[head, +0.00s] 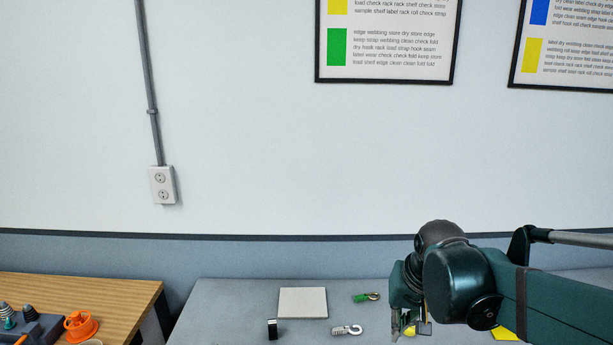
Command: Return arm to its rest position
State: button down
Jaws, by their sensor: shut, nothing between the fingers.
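My arm reaches in from the right of the head view, over the grey table (230,300). My gripper (397,331) hangs at the arm's end, pointing down above the table's right part. Its fingers are small in the view and partly hidden by the arm; they are shut with nothing seen between them. A yellow item (409,331) shows just beside and behind the gripper, mostly covered. Another yellow piece (503,334) shows under the forearm.
On the grey table are a pale square plate (302,303), a small black block (272,329), a silver carabiner-like piece (346,330) and a green-handled hook (366,297). A wooden table (120,292) stands left, holding an orange spool (80,326). The wall stands behind.

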jog(key=s+n+t, duration=0.2)
jog(key=s+t, duration=0.1)
jog(key=s, duration=0.8)
jog(key=shift+s+d+r+t+b, duration=0.2)
jog(key=shift+s+r+t+b, duration=0.1)
jog(key=shift+t, duration=0.1)
